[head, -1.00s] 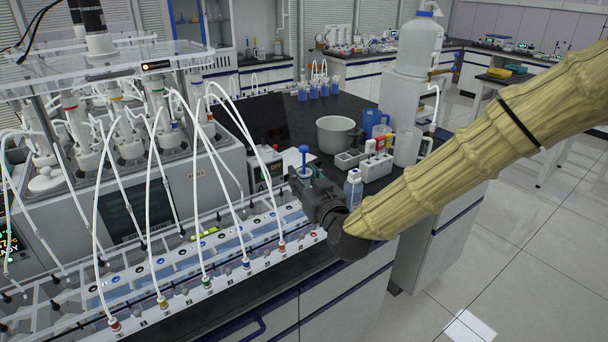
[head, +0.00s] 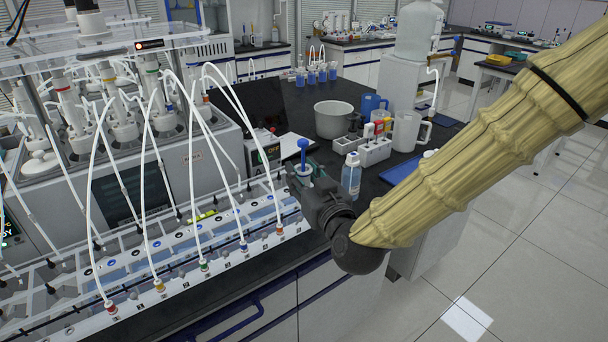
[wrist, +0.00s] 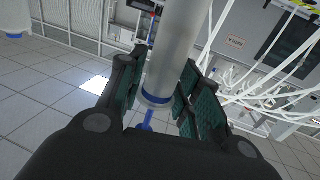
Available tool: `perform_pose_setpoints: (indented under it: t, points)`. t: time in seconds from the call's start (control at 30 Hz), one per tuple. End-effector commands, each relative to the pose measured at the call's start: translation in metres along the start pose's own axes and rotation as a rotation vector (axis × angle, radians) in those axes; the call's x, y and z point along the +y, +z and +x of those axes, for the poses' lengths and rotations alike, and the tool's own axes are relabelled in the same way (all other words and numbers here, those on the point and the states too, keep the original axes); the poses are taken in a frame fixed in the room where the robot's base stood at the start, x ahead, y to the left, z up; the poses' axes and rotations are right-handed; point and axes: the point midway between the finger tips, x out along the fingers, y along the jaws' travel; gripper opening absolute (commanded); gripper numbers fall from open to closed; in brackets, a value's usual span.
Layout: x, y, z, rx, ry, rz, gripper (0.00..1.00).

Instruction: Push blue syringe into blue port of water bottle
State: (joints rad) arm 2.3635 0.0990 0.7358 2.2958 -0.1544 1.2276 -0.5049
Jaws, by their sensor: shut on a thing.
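My gripper (head: 304,176) is shut on the blue syringe (head: 303,158). In the head view its blue plunger top stands above my fingers, over the bench's front edge. In the wrist view the clear barrel of the syringe (wrist: 180,45) runs between the green finger pads (wrist: 157,95), with a blue ring and blue rod at its near end. The syringe's tip is out of view. A small clear bottle with a blue cap (head: 351,176) stands upright just right of my gripper, apart from it. I cannot tell whether it is the water bottle; no blue port is clearly visible.
A long white port strip (head: 190,277) with coloured fittings and white tubes lies left of my gripper. Open floor lies right.

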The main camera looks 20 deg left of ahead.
Motion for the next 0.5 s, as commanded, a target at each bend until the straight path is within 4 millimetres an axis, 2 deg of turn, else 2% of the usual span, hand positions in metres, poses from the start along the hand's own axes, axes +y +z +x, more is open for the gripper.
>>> perform_pose_setpoints:
  t: [0.5]
  points:
    - [0.0001,-0.0108,0.0001,0.000,0.000,0.000,0.09]
